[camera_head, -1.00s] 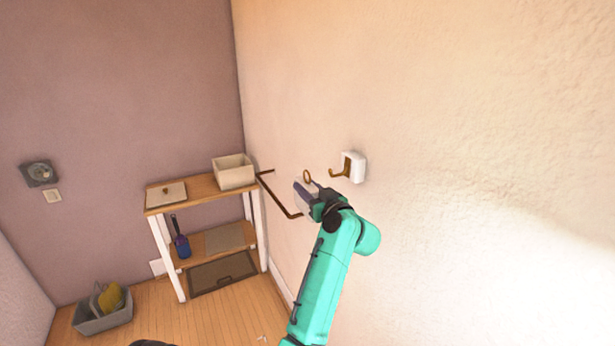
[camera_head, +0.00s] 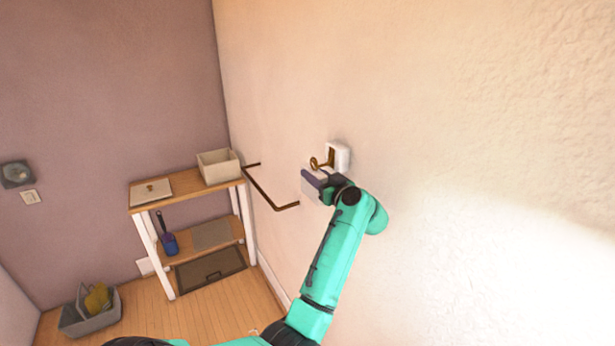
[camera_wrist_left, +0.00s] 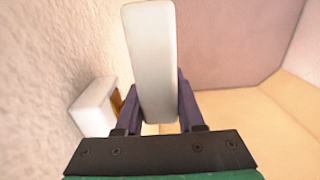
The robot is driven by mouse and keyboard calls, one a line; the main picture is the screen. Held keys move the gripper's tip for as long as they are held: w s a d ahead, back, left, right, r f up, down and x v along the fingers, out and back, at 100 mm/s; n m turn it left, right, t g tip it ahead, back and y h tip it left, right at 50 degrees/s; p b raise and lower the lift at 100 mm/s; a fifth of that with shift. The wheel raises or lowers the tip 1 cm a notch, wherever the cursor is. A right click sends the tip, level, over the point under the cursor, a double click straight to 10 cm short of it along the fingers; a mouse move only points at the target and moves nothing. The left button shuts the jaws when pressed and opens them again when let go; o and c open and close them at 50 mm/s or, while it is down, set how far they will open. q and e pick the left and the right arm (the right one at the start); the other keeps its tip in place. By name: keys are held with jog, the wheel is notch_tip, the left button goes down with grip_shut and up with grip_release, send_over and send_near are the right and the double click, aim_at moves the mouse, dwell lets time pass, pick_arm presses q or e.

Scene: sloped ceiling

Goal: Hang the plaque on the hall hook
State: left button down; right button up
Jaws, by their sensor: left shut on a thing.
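The plaque (camera_wrist_left: 152,65) is a pale slab held edge-on between the two fingers in the left wrist view. In the head view its pale face (camera_head: 309,188) is partly hidden by my left gripper (camera_head: 322,185), which is shut on it. A brass ring (camera_head: 314,163) shows above the plaque. The hall hook (camera_head: 338,157) has a white block base on the wall and a brass prong. The ring overlaps the prong's tip in the head view; I cannot tell whether it is around it. The hook base (camera_wrist_left: 93,107) is left of the plaque in the wrist view.
A brown rail (camera_head: 268,196) sticks out along the wall left of the gripper. A wooden shelf unit (camera_head: 178,193) stands in the corner with a cream box (camera_head: 218,167) on top. A grey bin (camera_head: 91,314) sits on the floor. The wall right of the hook is bare.

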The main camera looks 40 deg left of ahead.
pick_arm(q)
jog(key=shift+w+f+b, duration=0.2)
jog(key=shift+b, duration=0.3)
jog(key=shift+w+b, duration=0.3)
jog(key=shift+b, duration=0.35)
jog(key=shift+w+d, duration=0.1)
jog(key=shift+w, duration=0.05)
jog(key=shift+w+d+f, duration=0.2)
jog(key=shift+w+f, duration=0.15)
jog(key=shift+w, duration=0.05)
jog(key=shift+w+f+p, duration=0.1)
jog(key=shift+p, duration=0.45)
jog(key=shift+f, duration=0.25)
jog(key=shift+c, duration=2.2)
grip_release()
